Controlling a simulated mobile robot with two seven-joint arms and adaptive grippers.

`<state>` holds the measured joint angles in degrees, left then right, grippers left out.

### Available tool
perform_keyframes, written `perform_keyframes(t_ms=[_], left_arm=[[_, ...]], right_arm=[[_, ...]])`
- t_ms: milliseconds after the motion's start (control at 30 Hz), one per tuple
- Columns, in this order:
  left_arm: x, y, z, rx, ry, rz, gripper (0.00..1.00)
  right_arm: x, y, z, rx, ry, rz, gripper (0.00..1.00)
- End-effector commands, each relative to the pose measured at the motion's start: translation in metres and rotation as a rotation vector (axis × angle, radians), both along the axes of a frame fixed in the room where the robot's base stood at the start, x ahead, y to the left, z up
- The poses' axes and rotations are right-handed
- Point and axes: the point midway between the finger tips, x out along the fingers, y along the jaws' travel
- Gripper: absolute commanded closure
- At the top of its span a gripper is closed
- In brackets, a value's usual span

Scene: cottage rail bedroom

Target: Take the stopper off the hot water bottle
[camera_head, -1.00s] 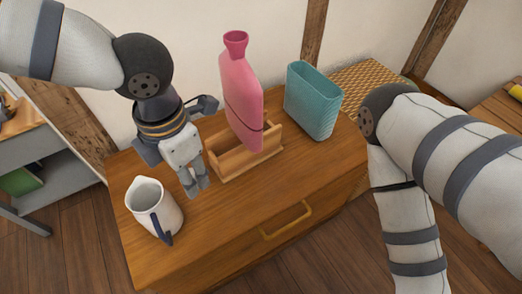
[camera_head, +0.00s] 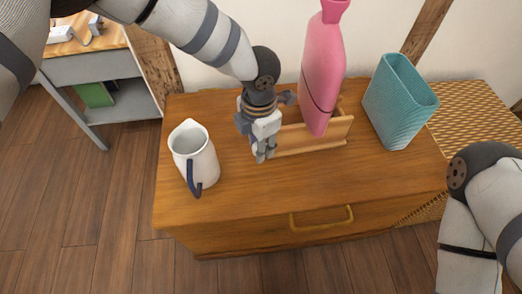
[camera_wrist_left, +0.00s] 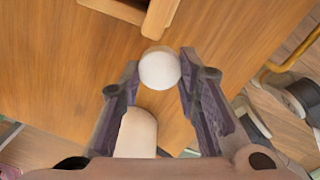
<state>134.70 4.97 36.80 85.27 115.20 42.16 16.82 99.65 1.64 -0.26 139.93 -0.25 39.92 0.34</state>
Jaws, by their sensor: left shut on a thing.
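The pink hot water bottle (camera_head: 322,72) stands upright in a wooden stand (camera_head: 338,134) on the dresser. Its neck is cut by the top edge of the head view. My left gripper (camera_head: 264,153) points down over the dresser top, just left of the stand and clear of the bottle. In the left wrist view a small white round piece, seemingly the stopper (camera_wrist_left: 160,68), sits between the fingertips, and the gripper is shut on it. The stopper cannot be made out in the head view. My right gripper is out of view; only my right arm shows at the right edge.
A white jug (camera_head: 195,158) with a blue handle stands left of my left gripper on the dresser (camera_head: 260,196). A teal ribbed container (camera_head: 398,105) stands right of the bottle. The dresser's front strip is clear. A grey shelf unit (camera_head: 95,72) stands at the left.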

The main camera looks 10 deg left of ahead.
Motion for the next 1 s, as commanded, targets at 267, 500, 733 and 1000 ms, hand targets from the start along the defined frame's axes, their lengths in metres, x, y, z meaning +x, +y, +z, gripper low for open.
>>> perform_keyframes(t_ms=[267,500,733,1000], left_arm=[[0.004,-0.001,-0.035,-0.001,-0.001,-0.001,1.0],[0.003,-0.001,-0.037,-0.001,-0.001,-0.001,1.0],[0.004,-0.001,-0.037,-0.001,-0.001,-0.001,0.5],[0.004,-0.001,-0.027,-0.002,-0.004,0.0,0.5]], right_arm=[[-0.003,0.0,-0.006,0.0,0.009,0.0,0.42],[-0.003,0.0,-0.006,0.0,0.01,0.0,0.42],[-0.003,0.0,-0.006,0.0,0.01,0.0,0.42],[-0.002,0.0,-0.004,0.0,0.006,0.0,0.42]])
